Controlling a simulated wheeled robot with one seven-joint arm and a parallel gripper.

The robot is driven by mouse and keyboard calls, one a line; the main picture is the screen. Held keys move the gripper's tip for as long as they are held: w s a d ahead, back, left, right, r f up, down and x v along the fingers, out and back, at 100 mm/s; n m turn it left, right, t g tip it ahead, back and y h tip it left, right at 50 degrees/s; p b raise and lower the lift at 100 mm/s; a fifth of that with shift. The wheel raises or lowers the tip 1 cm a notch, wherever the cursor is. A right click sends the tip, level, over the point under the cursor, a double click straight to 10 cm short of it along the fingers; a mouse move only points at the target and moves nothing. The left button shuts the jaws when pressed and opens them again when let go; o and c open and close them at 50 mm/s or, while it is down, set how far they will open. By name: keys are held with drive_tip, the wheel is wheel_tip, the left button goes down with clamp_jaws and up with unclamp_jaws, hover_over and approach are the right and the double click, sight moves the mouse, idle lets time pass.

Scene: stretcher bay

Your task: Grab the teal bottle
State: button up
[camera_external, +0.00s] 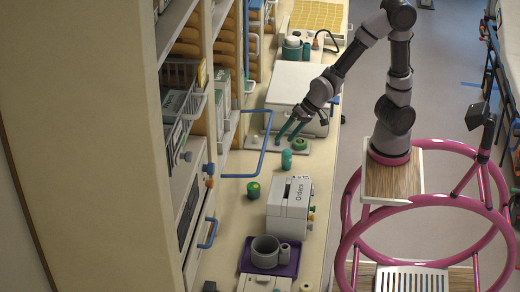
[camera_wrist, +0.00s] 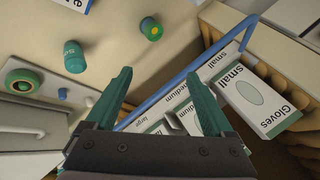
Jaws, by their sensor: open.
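The teal bottle (camera_external: 286,160) is a small upright cylinder on the counter, in front of my gripper in the outside view. In the wrist view the teal bottle (camera_wrist: 74,58) is at the upper left, with partly readable lettering on its side. My gripper (camera_external: 287,138) is open, with two green fingers pointing down over the counter. In the wrist view the space between its fingertips (camera_wrist: 156,78) is empty. The bottle lies beyond and left of the left fingertip, apart from both fingers.
A green jar with a yellow mark (camera_external: 253,190) stands nearby; it also shows in the wrist view (camera_wrist: 150,28). A round green object (camera_external: 299,144) sits beside the gripper. The grey Orders box (camera_external: 288,208) is nearer the camera. A blue rail (camera_external: 262,160) and glove boxes (camera_wrist: 258,98) border the shelf.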

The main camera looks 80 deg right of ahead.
wheel_tip(320, 180, down, 11)
drive_tip(key=d+m+h, duration=0.1)
drive_tip(key=h, duration=0.4)
drive_tip(key=t+h, duration=0.2)
drive_tip(key=h, duration=0.4)
approach(290, 153)
drive_tip(key=a+x, duration=0.1)
drive_tip(key=x, duration=0.3)
drive_tip(key=shift+w+d+f, duration=0.1)
drive_tip(key=shift+w+d, duration=0.05)
drive_tip(key=shift+d, duration=0.35)
drive_tip(key=x, duration=1)
drive_tip(key=shift+w+d, duration=0.15)
drive_tip(key=shift+w, duration=0.05)
clamp_jaws()
